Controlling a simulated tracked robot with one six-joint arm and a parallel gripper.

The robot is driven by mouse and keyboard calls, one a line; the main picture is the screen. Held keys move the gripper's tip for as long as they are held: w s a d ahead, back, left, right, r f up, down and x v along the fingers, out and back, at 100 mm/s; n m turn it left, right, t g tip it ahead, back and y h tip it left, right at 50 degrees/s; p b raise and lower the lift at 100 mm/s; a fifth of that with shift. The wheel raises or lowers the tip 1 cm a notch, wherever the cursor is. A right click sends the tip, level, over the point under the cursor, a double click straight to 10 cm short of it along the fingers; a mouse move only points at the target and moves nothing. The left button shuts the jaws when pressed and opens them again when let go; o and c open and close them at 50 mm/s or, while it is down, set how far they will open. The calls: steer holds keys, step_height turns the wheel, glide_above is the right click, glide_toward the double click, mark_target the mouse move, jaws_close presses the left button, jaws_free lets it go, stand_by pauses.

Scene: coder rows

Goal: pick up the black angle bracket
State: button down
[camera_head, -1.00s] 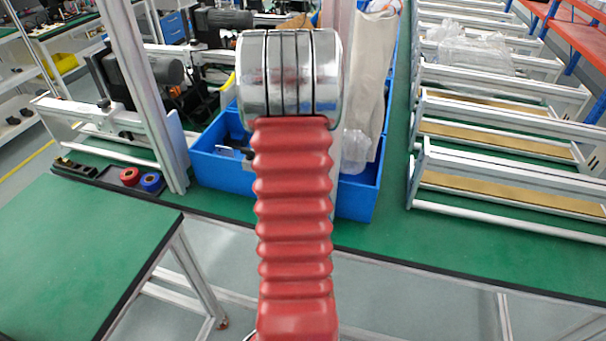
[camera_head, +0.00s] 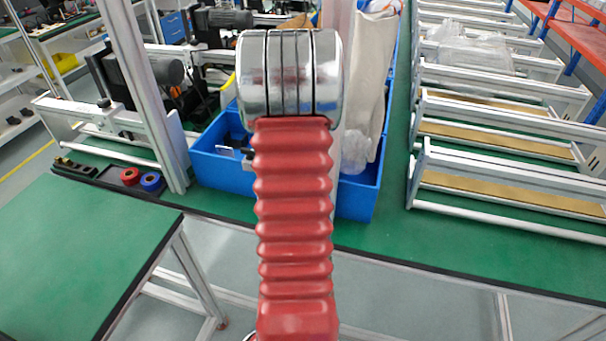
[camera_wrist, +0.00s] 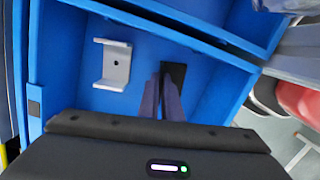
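The black angle bracket (camera_wrist: 178,72) lies on the floor of a blue bin (camera_wrist: 61,60) in the wrist view. It is dark and partly covered by my gripper fingers. My gripper (camera_wrist: 161,80) points down into the bin, with its two narrow grey fingers close together and their tips over the bracket's left side. I cannot tell whether they touch it or have part of it between them. In the head view my red ribbed arm hides the gripper and the black bracket; the blue bin (camera_head: 222,174) shows on both sides of the arm.
A silver-grey bracket (camera_wrist: 114,65) lies left of the fingers in the same bin. Bin walls and a divider are close around. A beige bag (camera_head: 372,75) and clear plastic stand right of my arm. A metal post (camera_head: 143,95) rises at the left; rail frames (camera_head: 510,180) stand at the right.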

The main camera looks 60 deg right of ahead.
stand_by(0.4)
step_height(320, 180, up, 28)
stand_by(0.6)
steer(key=shift+w, duration=0.1)
stand_by(0.4)
